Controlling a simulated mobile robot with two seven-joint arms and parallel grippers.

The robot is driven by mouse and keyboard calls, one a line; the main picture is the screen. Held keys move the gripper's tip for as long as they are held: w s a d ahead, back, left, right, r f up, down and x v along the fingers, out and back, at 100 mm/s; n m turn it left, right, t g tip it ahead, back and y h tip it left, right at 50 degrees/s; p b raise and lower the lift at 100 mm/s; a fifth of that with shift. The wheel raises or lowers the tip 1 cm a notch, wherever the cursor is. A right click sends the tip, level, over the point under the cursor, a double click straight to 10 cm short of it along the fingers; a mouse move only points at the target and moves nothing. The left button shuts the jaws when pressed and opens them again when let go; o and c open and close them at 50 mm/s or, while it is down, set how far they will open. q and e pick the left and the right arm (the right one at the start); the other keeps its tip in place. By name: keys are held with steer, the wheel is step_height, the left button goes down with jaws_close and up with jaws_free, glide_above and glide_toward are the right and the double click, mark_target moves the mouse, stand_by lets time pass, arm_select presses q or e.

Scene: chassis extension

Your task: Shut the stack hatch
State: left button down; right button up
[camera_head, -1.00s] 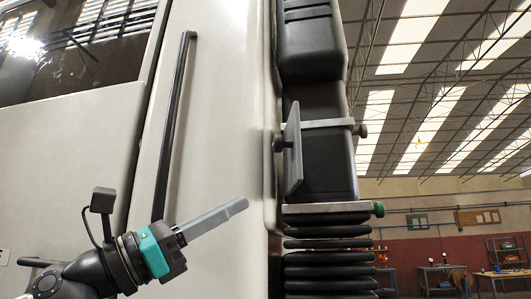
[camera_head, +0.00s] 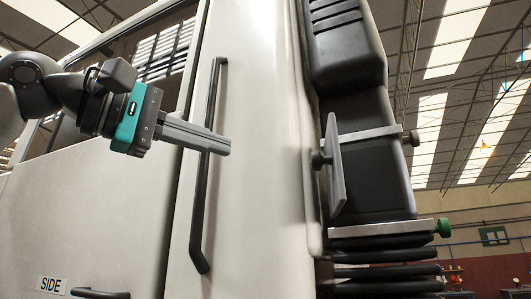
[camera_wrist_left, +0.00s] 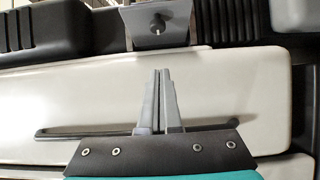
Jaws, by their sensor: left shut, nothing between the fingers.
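The stack hatch looks like a small grey plate (camera_head: 334,165) with a dark round knob, on the side of the black stack (camera_head: 365,165). It stands out from the stack, seen nearly edge-on, so it looks open. In the left wrist view the hatch plate (camera_wrist_left: 180,28) and its knob are at the top centre, beyond the fingertips. My left gripper (camera_head: 226,146) is shut and empty, pointing right, to the left of the hatch and apart from it. In the left wrist view its closed fingers (camera_wrist_left: 162,74) point up toward the plate. My right gripper is not in view.
A long dark grab handle (camera_head: 202,225) on the pale body panel (camera_head: 265,150) lies behind my left fingers. It also runs across the left wrist view (camera_wrist_left: 85,131). Metal clamps with a green knob (camera_head: 443,228) and ribbed black hose (camera_head: 385,270) sit below the hatch.

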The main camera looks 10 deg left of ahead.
arm_select(q)
steer(key=p+x, duration=0.1)
steer(key=x, duration=0.3)
steer(key=s+d+x, duration=0.1)
steer(key=x, duration=0.3)
steer(key=s+d+p+x, duration=0.1)
steer(key=x, duration=0.3)
steer(key=shift+w+d+p, duration=0.1)
steer(key=shift+d+p, duration=0.05)
steer(key=shift+p, duration=0.15)
